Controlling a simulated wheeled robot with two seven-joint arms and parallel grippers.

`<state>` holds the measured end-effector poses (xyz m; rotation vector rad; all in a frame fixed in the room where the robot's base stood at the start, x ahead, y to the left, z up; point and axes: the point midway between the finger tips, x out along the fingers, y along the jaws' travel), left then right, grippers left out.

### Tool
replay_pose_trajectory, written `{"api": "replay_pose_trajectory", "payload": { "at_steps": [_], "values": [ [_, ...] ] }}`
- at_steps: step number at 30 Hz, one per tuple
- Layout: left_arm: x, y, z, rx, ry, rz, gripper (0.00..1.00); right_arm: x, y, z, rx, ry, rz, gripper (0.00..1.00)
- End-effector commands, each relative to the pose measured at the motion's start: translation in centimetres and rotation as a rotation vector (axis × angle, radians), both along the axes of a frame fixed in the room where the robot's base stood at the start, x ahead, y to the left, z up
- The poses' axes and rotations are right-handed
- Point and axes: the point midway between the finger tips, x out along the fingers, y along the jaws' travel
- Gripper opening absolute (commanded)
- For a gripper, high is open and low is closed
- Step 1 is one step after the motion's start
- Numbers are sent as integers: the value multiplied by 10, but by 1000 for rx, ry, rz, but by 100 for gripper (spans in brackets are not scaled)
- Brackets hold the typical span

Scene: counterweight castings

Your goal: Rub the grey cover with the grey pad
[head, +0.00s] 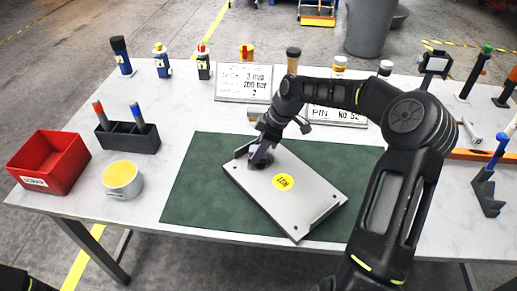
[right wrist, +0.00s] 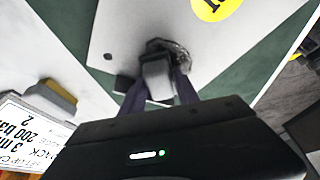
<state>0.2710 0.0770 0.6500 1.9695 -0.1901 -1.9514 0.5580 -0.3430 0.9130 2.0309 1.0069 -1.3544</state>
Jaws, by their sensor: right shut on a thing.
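The grey cover (head: 300,203) is a flat light-grey plate with a round yellow sticker, lying askew on a green mat (head: 190,190). It also shows in the right wrist view (right wrist: 120,35). My right gripper (head: 263,150) is over the cover's upper-left part. Its fingers are shut on the handle of the grey pad (head: 259,163). In the right wrist view the pad (right wrist: 168,48) shows as a dark grey patch under a grey grip block, and it looks to be against the cover's face. The fingers partly hide the pad.
A red bin (head: 48,162), a yellow-filled cup (head: 122,179) and a black holder (head: 128,139) stand at the left. Bottles and white sign cards (head: 243,83) line the back. A small grey-and-tan block (right wrist: 55,98) lies behind the mat. Tools lie at the right.

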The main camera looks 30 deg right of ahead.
Motion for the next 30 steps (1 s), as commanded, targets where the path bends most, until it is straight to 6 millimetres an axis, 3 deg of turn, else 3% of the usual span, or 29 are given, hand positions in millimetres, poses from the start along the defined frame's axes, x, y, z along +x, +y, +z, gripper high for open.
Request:
{"api": "replay_pose_trajectory", "payload": {
  "at_steps": [12,25,30],
  "values": [
    [0,0,5,0,0,0,49,-34,-6,-2,-1,3,-2,5],
    [0,0,5,0,0,0,49,-38,-6,-3,0,5,-2,5],
    [0,0,11,0,0,0,49,-48,-8,-2,-1,9,-2,5]
  ]
}}
